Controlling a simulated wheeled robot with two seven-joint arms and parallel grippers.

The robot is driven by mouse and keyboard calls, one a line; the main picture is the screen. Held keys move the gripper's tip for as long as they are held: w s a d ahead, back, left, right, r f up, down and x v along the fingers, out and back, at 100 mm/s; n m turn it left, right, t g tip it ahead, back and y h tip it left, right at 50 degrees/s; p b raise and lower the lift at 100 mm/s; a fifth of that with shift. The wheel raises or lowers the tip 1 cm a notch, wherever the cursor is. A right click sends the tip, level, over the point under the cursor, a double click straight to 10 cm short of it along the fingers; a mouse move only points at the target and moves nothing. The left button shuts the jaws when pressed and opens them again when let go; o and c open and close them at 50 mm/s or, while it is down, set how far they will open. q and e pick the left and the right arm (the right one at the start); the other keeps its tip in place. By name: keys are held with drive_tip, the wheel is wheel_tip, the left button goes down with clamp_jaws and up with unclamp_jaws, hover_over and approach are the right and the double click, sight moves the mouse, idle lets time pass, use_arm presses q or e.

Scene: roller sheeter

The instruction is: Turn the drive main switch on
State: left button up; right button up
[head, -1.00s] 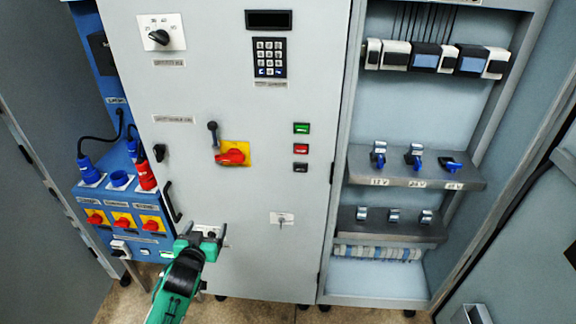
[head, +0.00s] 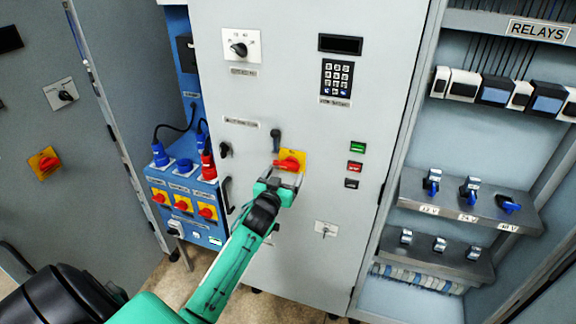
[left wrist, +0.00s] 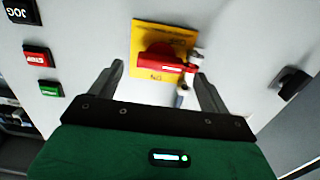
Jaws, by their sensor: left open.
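The red rotary switch (head: 289,164) sits on a yellow plate (head: 302,155) on the grey cabinet door. Its handle lies about horizontal in the head view. The switch (left wrist: 160,62) also shows in the left wrist view, turned upside down, with its handle pointing right there. My left gripper (head: 279,181) is open and empty, close in front of and just below the switch. In the left wrist view its fingers (left wrist: 159,72) stand either side of the red handle, which appears beyond them. I cannot tell whether they touch it. My right gripper is out of view.
A dark lever (head: 276,140) is close above left of the switch. Green (head: 358,147), red (head: 355,166) and black (head: 351,183) buttons are to its right. A key switch (head: 326,230) is below. A blue panel with red-handled switches (head: 182,203) stands left.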

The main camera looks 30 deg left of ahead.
sight(288, 168)
use_arm(q)
drive_tip(key=shift+p+x, duration=0.35)
drive_tip(key=shift+x, duration=1.35)
drive_tip(key=shift+c, duration=0.2)
drive_tip(key=c, duration=1)
